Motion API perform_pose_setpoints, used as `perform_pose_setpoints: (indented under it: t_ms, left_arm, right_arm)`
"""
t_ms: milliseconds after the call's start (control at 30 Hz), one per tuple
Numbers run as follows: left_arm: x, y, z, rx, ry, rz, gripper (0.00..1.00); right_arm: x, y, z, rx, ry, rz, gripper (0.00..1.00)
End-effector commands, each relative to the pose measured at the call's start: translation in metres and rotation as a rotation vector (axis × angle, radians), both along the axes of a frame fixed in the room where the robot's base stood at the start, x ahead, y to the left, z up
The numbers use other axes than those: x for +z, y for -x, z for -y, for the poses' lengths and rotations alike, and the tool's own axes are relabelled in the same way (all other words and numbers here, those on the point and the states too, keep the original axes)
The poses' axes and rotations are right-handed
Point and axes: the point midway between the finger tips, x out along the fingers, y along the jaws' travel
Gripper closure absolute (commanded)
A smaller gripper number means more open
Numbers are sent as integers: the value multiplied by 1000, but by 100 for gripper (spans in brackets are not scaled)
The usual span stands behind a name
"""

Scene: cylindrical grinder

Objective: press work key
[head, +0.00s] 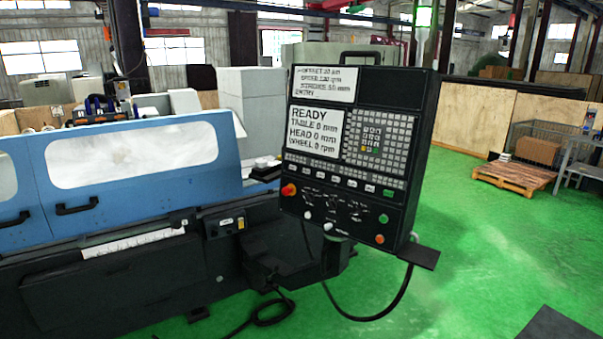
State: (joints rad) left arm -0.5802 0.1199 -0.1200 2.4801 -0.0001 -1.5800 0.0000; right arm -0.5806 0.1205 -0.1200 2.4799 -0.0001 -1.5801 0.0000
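The black control panel (339,210) of the grinder stands upright in the middle of the head view, tilted slightly. Its lower screen (314,133) reads READY, TABLE 0 mm, HEAD 0 mm, WHEEL 0 rpm. A smaller screen (325,84) above shows OFFSET, SPEED and STROKE lines. A keypad (379,140) of small grey keys with a few yellowish ones is right of the lower screen. A row of white keys (335,180) runs below, ending in a green key (388,193). The key labels are too small to read. Neither gripper is in view.
The blue grinder housing (125,165) with windows and handles fills the left. A black cable (385,310) hangs below the panel. A wooden pallet (515,176) and a wire cage (548,140) stand at the right. Green floor (470,265) is clear right of the panel.

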Motion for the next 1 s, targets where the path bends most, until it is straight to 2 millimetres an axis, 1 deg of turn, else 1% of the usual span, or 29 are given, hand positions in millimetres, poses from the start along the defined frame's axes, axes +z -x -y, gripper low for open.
perform_pose_setpoints:
  t_ms: [33, 267, 1000]
  left_arm:
    - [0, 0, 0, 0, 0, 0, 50]
    - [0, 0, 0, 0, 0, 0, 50]
    - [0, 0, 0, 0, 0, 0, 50]
  right_arm:
    - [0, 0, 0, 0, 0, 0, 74]
    - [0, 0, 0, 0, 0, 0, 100]
    - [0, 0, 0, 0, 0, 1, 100]
